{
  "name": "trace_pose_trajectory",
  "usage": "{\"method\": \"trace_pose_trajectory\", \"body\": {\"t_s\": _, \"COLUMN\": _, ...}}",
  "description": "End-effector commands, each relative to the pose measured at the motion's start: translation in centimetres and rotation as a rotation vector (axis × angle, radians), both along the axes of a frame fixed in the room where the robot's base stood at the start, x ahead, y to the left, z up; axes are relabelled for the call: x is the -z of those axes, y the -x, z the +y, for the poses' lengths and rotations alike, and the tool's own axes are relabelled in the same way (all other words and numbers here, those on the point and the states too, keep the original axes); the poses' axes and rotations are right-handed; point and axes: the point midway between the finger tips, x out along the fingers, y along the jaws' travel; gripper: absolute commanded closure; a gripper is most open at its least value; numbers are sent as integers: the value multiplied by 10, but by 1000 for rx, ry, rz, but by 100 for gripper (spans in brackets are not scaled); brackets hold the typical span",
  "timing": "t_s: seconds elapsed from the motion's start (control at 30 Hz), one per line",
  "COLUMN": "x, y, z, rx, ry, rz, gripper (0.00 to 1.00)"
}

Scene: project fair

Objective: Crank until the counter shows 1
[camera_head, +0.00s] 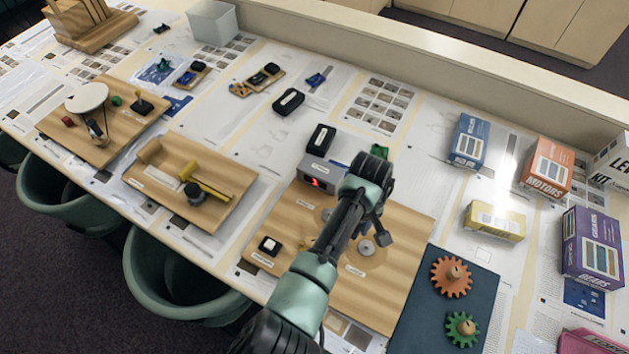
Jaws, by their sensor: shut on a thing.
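The counter (323,172) is a grey box with a small lit red display, at the back left of a wooden board (409,217). Its digit is too small to read surely. A round metal crank hub (367,248) sits on the board, right of my arm. My gripper (383,237) points down close beside this hub, at its upper right. It is shut on the crank handle, which is mostly hidden by the fingers. My arm crosses the board and covers part of the mechanism. A black-and-white button (269,245) is at the board's front left.
A dark blue mat (420,315) with an orange gear (452,277) and a green gear (462,328) lies right of the board. Boxes, including a yellow one (494,221), stand further right. Another wooden board (222,211) with a yellow lever is left. Green bins (175,285) stand below the table edge.

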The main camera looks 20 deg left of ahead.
Motion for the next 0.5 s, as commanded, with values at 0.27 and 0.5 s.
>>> {"method": "trace_pose_trajectory", "body": {"t_s": 0.27, "x": 0, "y": 0, "z": 0, "rx": 0, "ry": -1, "rz": -1, "gripper": 26}}
{"method": "trace_pose_trajectory", "body": {"t_s": 0.5, "x": 0, "y": 0, "z": 0, "rx": 0, "ry": 0, "rz": 0, "gripper": 25}}
